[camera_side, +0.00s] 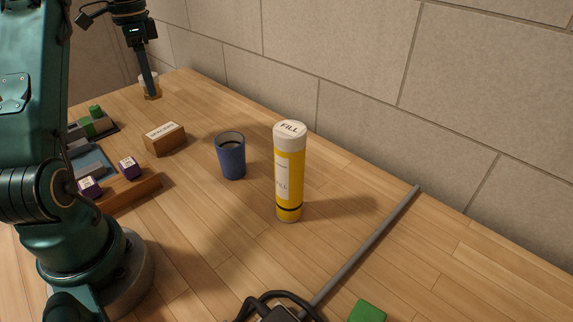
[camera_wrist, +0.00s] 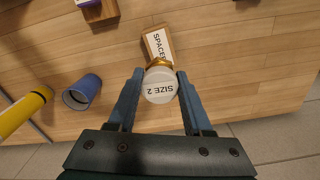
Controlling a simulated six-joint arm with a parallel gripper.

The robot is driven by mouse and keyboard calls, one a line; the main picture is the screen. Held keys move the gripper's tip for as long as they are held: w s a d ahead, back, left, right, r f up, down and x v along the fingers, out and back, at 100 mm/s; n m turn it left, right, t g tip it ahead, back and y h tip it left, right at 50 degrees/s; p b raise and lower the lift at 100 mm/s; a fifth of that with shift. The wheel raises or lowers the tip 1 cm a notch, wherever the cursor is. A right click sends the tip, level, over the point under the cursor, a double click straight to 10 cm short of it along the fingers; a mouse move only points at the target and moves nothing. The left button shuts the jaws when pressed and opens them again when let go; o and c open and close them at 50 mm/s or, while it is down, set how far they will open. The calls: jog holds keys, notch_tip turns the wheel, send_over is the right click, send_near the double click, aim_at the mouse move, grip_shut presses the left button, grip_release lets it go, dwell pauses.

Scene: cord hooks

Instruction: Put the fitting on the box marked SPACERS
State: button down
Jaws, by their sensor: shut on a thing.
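The fitting, with a round white top reading SIZE 2 and a brass part below, is between my fingers in the wrist view (camera_wrist: 159,87). It also shows small at the far end of the table in the side view (camera_side: 152,94). My gripper (camera_wrist: 159,90) is shut on it; in the side view my gripper (camera_side: 149,84) points down. The wooden box marked SPACERS (camera_side: 165,141) sits nearer the side camera, apart from the fitting. In the wrist view the box (camera_wrist: 158,40) lies just beyond the fitting, which hides its near end. I cannot tell the fitting's height above the table.
A blue cup (camera_side: 231,158) and a yellow FILL tube (camera_side: 289,175) stand right of the box. A wooden block with purple-sided cubes (camera_side: 129,168) and trays (camera_side: 92,160) lie left. A grey strip (camera_side: 365,242) crosses the table. The wall borders the back.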

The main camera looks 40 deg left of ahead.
aim_at(162, 131)
jog(key=shift+s+a+f, duration=0.1)
jog(key=shift+s+f, duration=0.1)
jog(key=shift+f, duration=4.1)
jog(key=shift+c, duration=1.6)
grip_release()
jog(key=shift+f, duration=0.15)
